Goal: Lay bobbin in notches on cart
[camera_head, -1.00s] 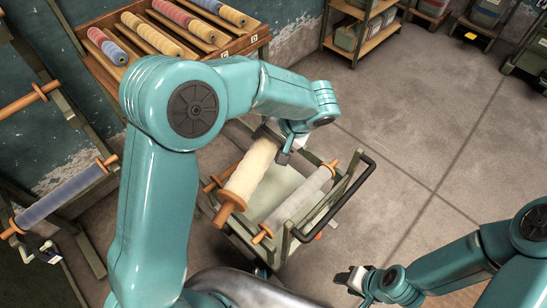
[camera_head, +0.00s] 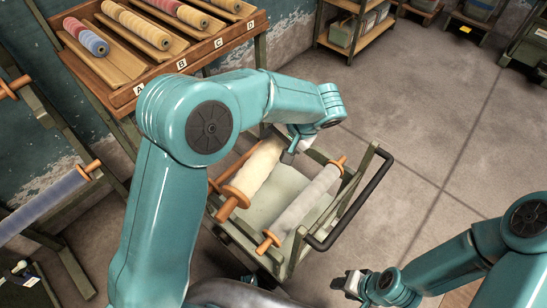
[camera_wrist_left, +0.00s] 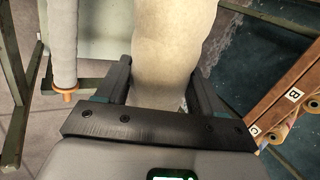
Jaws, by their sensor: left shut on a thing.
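The cream bobbin (camera_head: 256,170) has orange wooden ends and slants across the left side of the cart (camera_head: 290,259). My left gripper (camera_head: 291,148) is shut on it near its far end. In the left wrist view the bobbin (camera_wrist_left: 170,38) passes between the two dark fingers (camera_wrist_left: 160,72). I cannot tell whether it touches the cart, and the notches under it are hidden. A grey bobbin (camera_head: 305,203) lies across the cart to its right, apart from it. My right gripper (camera_head: 351,283) is away from the cart at the lower right; its jaw opening is unclear.
A black push handle (camera_head: 370,195) stands at the cart's right side. A lettered wooden rack (camera_head: 165,85) with coloured spools is at the upper left. A blue-grey roll (camera_head: 45,205) hangs on a stand at the left. The floor right of the cart is clear.

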